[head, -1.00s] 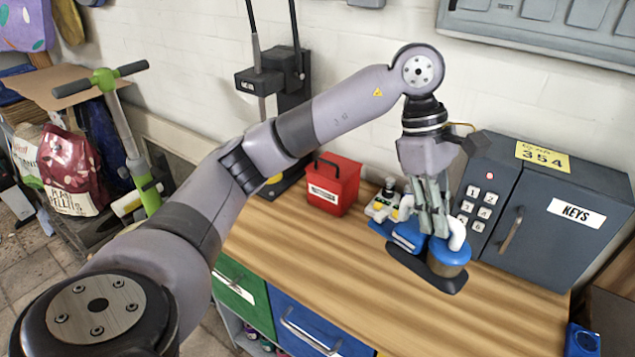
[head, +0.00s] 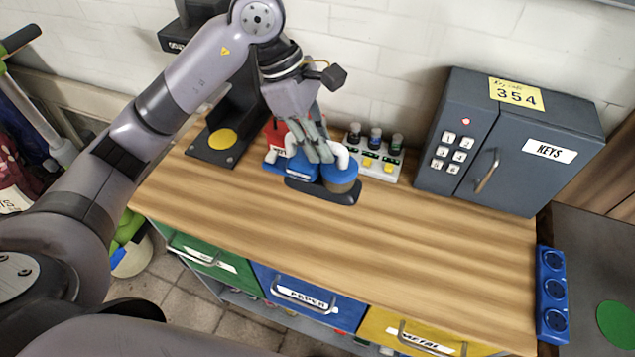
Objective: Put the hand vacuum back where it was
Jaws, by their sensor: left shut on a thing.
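The hand vacuum (head: 341,176) is blue and white with a dark base plate. It is in the middle of the head view, over the back left part of the wooden worktop (head: 400,240). My left gripper (head: 318,150) is shut on it from above, fingers around its white handle area. I cannot tell whether the base touches the worktop. The gripper fingers hide part of the vacuum. My right gripper is not in view.
A grey key cabinet (head: 520,140) stands at the right. A black stand with a yellow disc (head: 222,138) is left.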

